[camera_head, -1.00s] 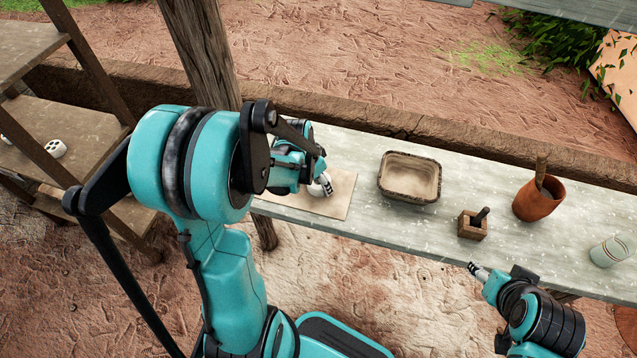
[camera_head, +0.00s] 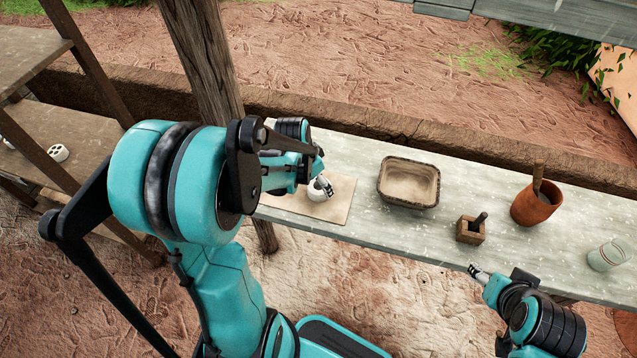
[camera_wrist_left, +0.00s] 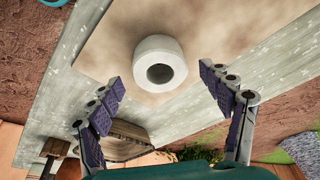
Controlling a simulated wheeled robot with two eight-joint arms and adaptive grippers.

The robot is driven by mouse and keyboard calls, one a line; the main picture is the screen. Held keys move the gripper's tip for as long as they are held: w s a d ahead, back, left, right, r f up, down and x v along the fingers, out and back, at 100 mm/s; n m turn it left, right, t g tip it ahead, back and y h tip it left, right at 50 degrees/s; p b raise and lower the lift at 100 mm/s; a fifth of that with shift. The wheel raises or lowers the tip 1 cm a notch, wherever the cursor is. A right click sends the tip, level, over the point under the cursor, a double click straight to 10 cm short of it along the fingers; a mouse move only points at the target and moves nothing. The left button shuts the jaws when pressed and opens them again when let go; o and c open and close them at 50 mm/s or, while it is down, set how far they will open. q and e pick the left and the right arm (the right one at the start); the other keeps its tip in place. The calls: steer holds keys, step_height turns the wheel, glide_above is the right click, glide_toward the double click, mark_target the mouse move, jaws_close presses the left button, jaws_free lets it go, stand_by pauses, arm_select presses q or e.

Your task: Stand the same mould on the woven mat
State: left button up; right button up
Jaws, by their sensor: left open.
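The mould is a pale, short round piece with a hole in its top (camera_wrist_left: 160,62). It stands upright on the beige woven mat (camera_wrist_left: 100,55). In the head view the mould (camera_head: 317,191) is partly hidden by my left gripper (camera_head: 326,184), and the mat (camera_head: 342,205) lies at the left of the bench. In the left wrist view my left gripper (camera_wrist_left: 162,80) is open, with its two fingers well apart from the mould on either side. My right gripper (camera_head: 479,272) is by the bench's front edge; its jaw opening is too small to read.
Right of the mat, the grey bench (camera_head: 385,235) holds a square basket-like tray (camera_head: 410,200), a small wooden block with a handle (camera_head: 469,230), a clay pot with a stick (camera_head: 532,208) and a glass (camera_head: 606,257). A white holed piece (camera_head: 58,152) sits on the left shelf.

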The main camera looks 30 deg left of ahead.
mark_target(310, 193)
arm_select(q)
steer(key=d+p+v, duration=0.1)
steer(key=p+v, duration=0.2)
steer(key=v, duration=0.6)
steer(key=s+d+r+n+t+y, duration=0.1)
steer(key=s+d+r+n+t, duration=0.2)
steer(key=s+d+r, duration=0.4)
steer(key=shift+s+d+n+t, duration=0.4)
steer(key=shift+s+d+t, duration=0.15)
steer(key=shift+d, duration=1.3)
arm_select(e)
steer(key=shift+r, duration=1.75)
arm_select(q)
steer(key=shift+f, duration=0.15)
arm_select(e)
steer(key=shift+f, duration=0.1)
arm_select(q)
step_height(310, 193, down, 2)
steer(key=b, duration=0.3)
steer(key=shift+f, duration=0.25)
arm_select(e)
step_height(310, 193, down, 2)
steer(key=shift+f, duration=0.25)
